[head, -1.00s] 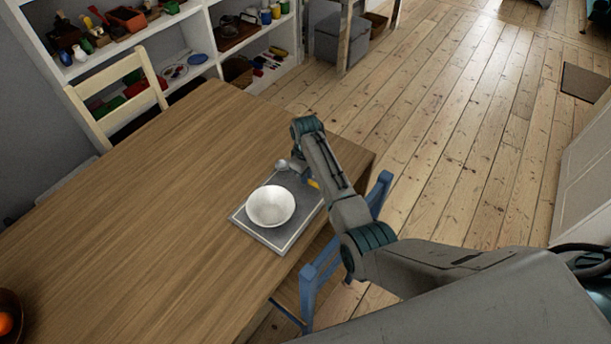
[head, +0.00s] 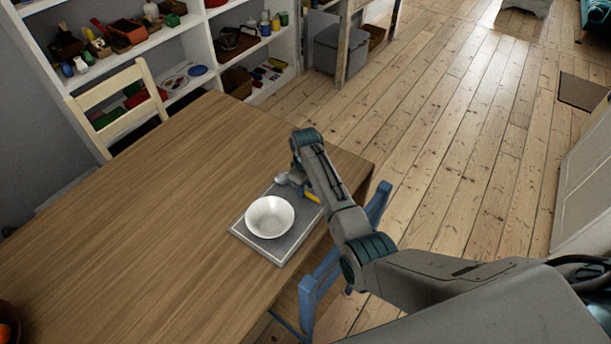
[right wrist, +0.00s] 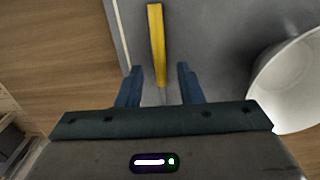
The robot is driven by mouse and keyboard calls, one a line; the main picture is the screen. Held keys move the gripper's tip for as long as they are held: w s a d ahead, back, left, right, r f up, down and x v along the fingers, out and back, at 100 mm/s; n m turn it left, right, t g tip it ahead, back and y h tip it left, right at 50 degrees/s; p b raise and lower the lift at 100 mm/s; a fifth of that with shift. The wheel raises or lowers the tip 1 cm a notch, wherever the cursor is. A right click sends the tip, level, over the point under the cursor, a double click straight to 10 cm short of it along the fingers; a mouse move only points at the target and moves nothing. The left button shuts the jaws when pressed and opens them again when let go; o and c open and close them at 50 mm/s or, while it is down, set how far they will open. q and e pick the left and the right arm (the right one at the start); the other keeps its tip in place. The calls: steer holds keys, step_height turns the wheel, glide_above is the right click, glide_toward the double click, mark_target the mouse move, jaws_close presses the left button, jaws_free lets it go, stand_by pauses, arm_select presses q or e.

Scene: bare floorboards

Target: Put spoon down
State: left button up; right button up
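A spoon with a yellow handle (head: 313,196) is at the right part of the grey tray (head: 240,231), beside the white bowl (head: 268,217). In the right wrist view the yellow handle (right wrist: 157,45) points away from my right gripper (right wrist: 160,86). Its thin metal stem lies between the two spread fingers, with gaps on both sides. The rest of the spoon is hidden under the gripper. The bowl also shows at the right of the wrist view (right wrist: 292,85). In the head view my right gripper (head: 298,186) is low over the tray. My left gripper is not in view.
The tray lies near the right edge of the wooden table (head: 150,210). A blue chair (head: 318,285) stands against that edge, under my right arm. A pale chair (head: 112,95) is at the far side. The table left of the tray is clear.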

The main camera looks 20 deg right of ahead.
mark_target(306, 191)
step_height(306, 191, up, 11)
steer(key=b, duration=0.1)
steer(key=shift+b, duration=0.3)
